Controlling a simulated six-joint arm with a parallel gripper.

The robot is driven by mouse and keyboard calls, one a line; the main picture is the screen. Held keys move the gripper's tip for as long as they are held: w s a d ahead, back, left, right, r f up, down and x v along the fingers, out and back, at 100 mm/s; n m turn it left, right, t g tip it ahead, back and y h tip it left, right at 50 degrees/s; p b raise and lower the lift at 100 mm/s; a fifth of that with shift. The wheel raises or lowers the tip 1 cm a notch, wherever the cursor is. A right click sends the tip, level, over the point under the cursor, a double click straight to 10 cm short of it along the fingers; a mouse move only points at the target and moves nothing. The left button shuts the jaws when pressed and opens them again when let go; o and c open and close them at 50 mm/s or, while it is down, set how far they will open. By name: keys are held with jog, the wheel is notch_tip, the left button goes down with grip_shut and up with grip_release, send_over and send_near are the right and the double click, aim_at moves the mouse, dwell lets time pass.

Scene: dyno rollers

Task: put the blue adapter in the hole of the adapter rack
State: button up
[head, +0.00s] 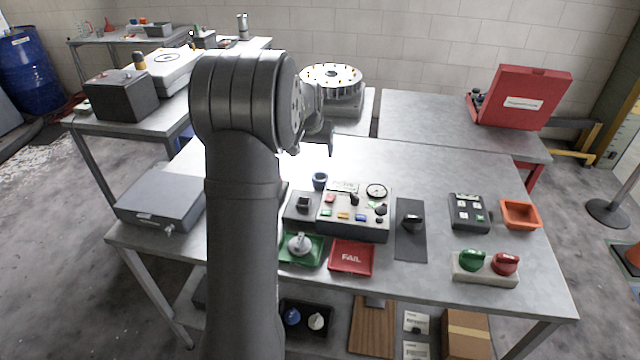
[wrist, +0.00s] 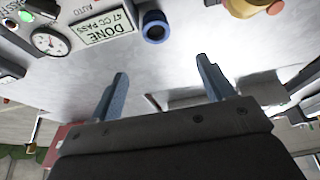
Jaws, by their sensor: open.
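A small blue ring-shaped piece with a dark opening (head: 320,181) stands on the main table, behind the console; it looks like the blue adapter. In the wrist view the blue piece (wrist: 155,26) is at the top centre, beyond my fingertips and apart from them. My gripper (wrist: 162,66) is open, with nothing between its fingers. In the head view my gripper (head: 328,140) is over the back of the table, partly hidden by my arm. I cannot identify the adapter rack for sure; a black tray (head: 306,338) with a blue and a white piece sits on the lower shelf.
The console (head: 352,228) with gauge and buttons stands in mid-table. A green tray (head: 313,257), a red FAIL tray (head: 351,258) and a dark mat (head: 411,246) lie around it. An orange bin (head: 520,214) is at right. The table behind the console is mostly clear.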

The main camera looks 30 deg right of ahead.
send_over(320, 178)
jog(key=s+a, duration=0.1)
jog(key=a, duration=0.1)
notch_tip(320, 178, down, 10)
jog(key=shift+s, duration=0.15)
jog(key=shift+s+x, duration=0.15)
jog(key=shift+x, duration=1.25)
jog(key=shift+s+x, duration=0.15)
jog(key=shift+x, duration=1.2)
jog(key=shift+d, duration=0.1)
jog(key=c, duration=1.1)
jog(key=shift+o, duration=0.2)
